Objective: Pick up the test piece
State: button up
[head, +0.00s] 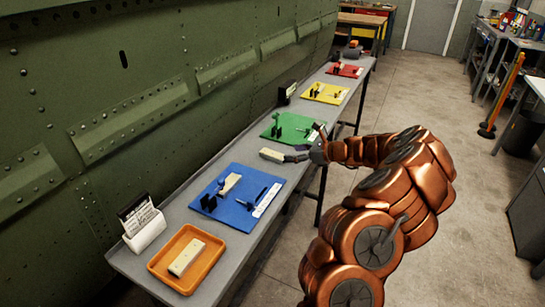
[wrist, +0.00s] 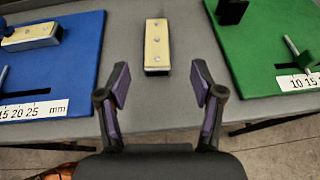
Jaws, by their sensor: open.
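A pale yellow block with a row of round marks on its top, which looks like a test piece (wrist: 157,48), lies on the grey bench between the blue and green boards. In the head view this test piece (head: 271,155) lies just left of my gripper (head: 297,154). In the wrist view my gripper (wrist: 158,84) is open and empty, with its purple-padded fingers on either side of the block's line. The block lies beyond the fingertips, and no contact shows. Similar blocks lie in the orange tray (head: 160,268) and on the blue board (head: 215,205).
The narrow bench (head: 190,220) runs along a green riveted fuselage wall (head: 120,90). The green board (head: 288,124), yellow board (head: 328,95) and red board (head: 345,70) carry small fixtures. A white card holder (head: 148,232) stands near the tray. Bare bench surrounds the block.

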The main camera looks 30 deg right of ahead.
aim_at(277, 155)
jog(key=shift+p+x, duration=0.7)
jog(key=shift+x, duration=2.55)
jog(key=shift+s+a+f, duration=0.15)
jog(key=shift+f, duration=0.05)
jog(key=shift+c, duration=0.3)
jog(key=c, duration=1.2)
